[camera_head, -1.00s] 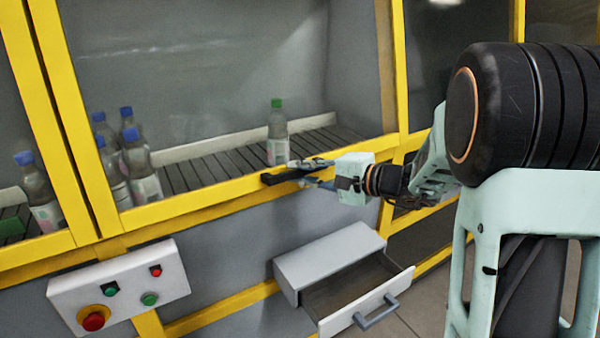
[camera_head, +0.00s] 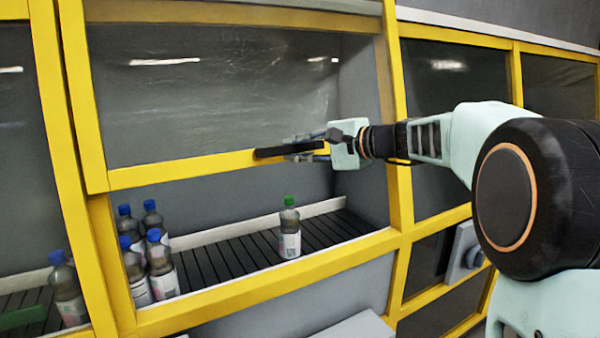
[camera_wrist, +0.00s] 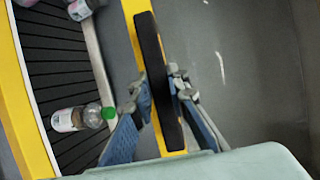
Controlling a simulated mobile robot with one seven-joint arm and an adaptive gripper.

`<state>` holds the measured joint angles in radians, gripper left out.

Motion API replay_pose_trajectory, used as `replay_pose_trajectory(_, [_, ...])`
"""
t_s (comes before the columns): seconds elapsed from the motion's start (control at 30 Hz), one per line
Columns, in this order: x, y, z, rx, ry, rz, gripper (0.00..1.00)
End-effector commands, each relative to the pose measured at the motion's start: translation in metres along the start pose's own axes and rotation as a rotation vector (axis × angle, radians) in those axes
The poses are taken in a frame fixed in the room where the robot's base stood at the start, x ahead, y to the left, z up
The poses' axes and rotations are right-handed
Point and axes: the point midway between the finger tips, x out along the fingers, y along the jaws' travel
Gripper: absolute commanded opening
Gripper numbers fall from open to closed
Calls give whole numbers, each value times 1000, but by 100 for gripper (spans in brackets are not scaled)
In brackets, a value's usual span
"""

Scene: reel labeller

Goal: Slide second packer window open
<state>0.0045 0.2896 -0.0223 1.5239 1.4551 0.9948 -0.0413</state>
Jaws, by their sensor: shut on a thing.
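The packer window (camera_head: 230,95) is a clear pane in a yellow frame. Its lower bar is raised well above the yellow sill, leaving an open gap onto the conveyor. A black handle (camera_head: 290,150) sits on the lower bar. My gripper (camera_head: 308,148) is shut on this handle, at its right part. In the wrist view the two blue-grey fingers lie on either side of the black handle (camera_wrist: 158,80), with the yellow bar (camera_wrist: 133,25) behind it.
A green-capped bottle (camera_head: 290,230) stands on the dark slatted conveyor (camera_head: 225,262). Several blue-capped bottles (camera_head: 160,265) stand at its left end. The yellow sill (camera_head: 230,293) and right post (camera_head: 398,130) bound the opening. A white box (camera_head: 355,328) is below.

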Motion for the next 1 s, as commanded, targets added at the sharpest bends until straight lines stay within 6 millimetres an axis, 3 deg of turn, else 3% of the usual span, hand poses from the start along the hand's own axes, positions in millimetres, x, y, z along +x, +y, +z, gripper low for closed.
replay_pose_trajectory(0.03, [-2,-26,1,-5,0,-8,0])
replay_pose_trajectory(0.3, [-1,-69,1,-4,0,-7,0])
replay_pose_trajectory(0.5, [0,-80,1,-4,0,-5,0])
replay_pose_trajectory(0.9, [0,-80,0,-3,1,-4,0])
replay_pose_trajectory(0.93, [0,-80,0,-3,1,-4,17])
replay_pose_trajectory(1.0, [0,-79,0,-3,1,-3,24])
